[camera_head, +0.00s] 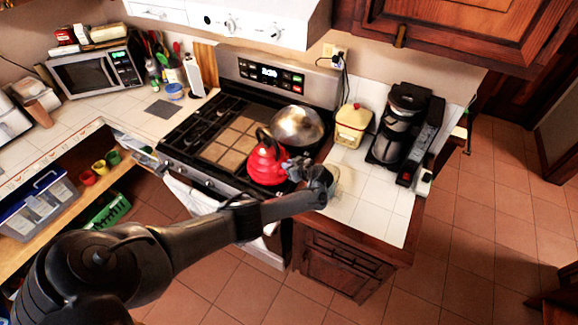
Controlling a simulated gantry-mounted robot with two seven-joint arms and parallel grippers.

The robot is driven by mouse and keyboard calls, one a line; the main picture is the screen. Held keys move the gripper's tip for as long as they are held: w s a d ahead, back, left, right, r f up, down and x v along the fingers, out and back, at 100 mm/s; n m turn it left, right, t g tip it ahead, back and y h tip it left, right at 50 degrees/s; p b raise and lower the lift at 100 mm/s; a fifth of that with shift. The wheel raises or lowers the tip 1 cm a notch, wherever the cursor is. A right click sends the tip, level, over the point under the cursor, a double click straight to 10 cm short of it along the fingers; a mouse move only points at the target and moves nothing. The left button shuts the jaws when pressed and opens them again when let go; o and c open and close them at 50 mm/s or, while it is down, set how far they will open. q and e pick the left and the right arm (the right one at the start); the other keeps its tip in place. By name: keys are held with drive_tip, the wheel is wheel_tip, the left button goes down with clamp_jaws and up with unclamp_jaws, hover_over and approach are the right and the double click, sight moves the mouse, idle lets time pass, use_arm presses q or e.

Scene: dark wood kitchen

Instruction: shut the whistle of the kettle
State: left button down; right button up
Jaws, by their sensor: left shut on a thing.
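The red kettle (265,163) stands upright on the front right of the stove, its dark handle on top. My left gripper (291,168) is at the right side of the kettle, where the spout and whistle are. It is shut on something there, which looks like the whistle. The whistle itself is hidden behind the fingers, so I cannot tell whether it is open or shut. My right gripper is not in view.
A steel domed pan (297,125) sits right behind the kettle. A yellow canister (352,125) and a coffee maker (395,125) stand on the tiled counter to the right. The counter's front part (375,205) is clear.

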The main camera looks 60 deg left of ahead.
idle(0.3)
use_arm(q)
drive_tip(key=c, duration=1.1)
unclamp_jaws()
drive_tip(key=p+v, duration=0.3)
drive_tip(key=v, duration=0.7)
drive_tip(key=shift+d+r, duration=0.1)
drive_tip(key=shift+d, duration=0.3)
